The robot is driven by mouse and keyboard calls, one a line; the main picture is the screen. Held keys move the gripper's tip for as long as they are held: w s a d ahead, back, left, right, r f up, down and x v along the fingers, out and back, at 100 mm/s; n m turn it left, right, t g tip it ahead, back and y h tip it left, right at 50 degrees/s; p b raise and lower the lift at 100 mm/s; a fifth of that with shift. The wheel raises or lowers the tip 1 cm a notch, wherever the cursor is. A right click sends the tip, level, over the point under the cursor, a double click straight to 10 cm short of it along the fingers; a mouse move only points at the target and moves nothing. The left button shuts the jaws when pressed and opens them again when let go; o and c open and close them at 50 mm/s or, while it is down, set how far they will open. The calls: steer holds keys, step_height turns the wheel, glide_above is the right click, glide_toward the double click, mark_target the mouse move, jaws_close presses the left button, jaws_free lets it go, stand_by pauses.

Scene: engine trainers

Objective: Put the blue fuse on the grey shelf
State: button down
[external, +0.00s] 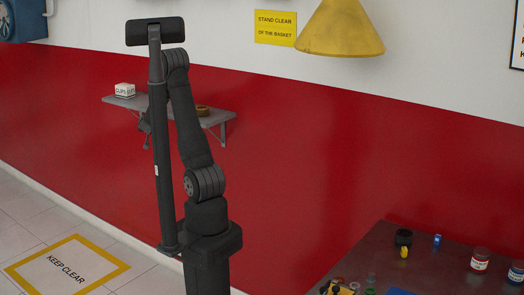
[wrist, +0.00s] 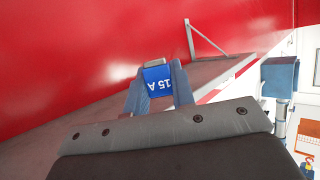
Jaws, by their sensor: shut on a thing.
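A blue fuse marked "15 A" (wrist: 157,78) is gripped between the two fingers of my gripper (wrist: 160,88) in the wrist view. Its lettering appears upside down there. In the external view my gripper (external: 146,125) is small and mostly hidden behind my arm, close to the front of the grey shelf (external: 220,116); the fuse cannot be made out there. The shelf also shows in the wrist view (wrist: 205,72), with its bracket pointing up in the picture. I cannot tell whether the fuse touches the shelf.
A white clips box (external: 124,90) stands at the shelf's left, and a brown ring-shaped thing (external: 203,109) lies towards its right. A dark table (external: 365,250) at lower right holds cans, a small blue item (external: 437,240) and other small parts. A yellow cone-shaped lamp (external: 340,30) hangs above.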

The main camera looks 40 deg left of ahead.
steer(key=s+a+r+n+g+y, duration=0.1)
steer(key=s+a+r+n, duration=0.1)
steer(key=s+a+r, duration=0.45)
steer(key=shift+m+t+h, duration=0.4)
steer(key=shift+m, duration=0.5)
steer(key=w+r, duration=0.2)
steer(key=w, duration=0.2)
steer(key=w+r, duration=0.1)
steer(key=w, duration=0.3)
steer(key=w+d+r, duration=0.1)
steer(key=w+r, duration=0.1)
steer(key=w, duration=0.2)
steer(key=shift+w+r, duration=0.35)
steer(key=w+d+r, duration=0.2)
steer(key=w+r, duration=0.6)
steer(key=w, duration=0.1)
steer(key=s+a+f, duration=0.2)
steer(key=a, duration=0.1)
steer(key=s+a+f, duration=0.1)
steer(key=a+f, duration=0.1)
steer(key=a, duration=0.2)
steer(key=s+a+f, duration=0.2)
steer(key=a+f, duration=0.1)
steer(key=shift+s+a, duration=0.2)
steer(key=shift+s, duration=0.1)
steer(key=shift+f, duration=2)
steer(key=shift+f, duration=0.1)
steer(key=c, duration=1.2)
jaws_free()
steer(key=shift+c, duration=0.2)
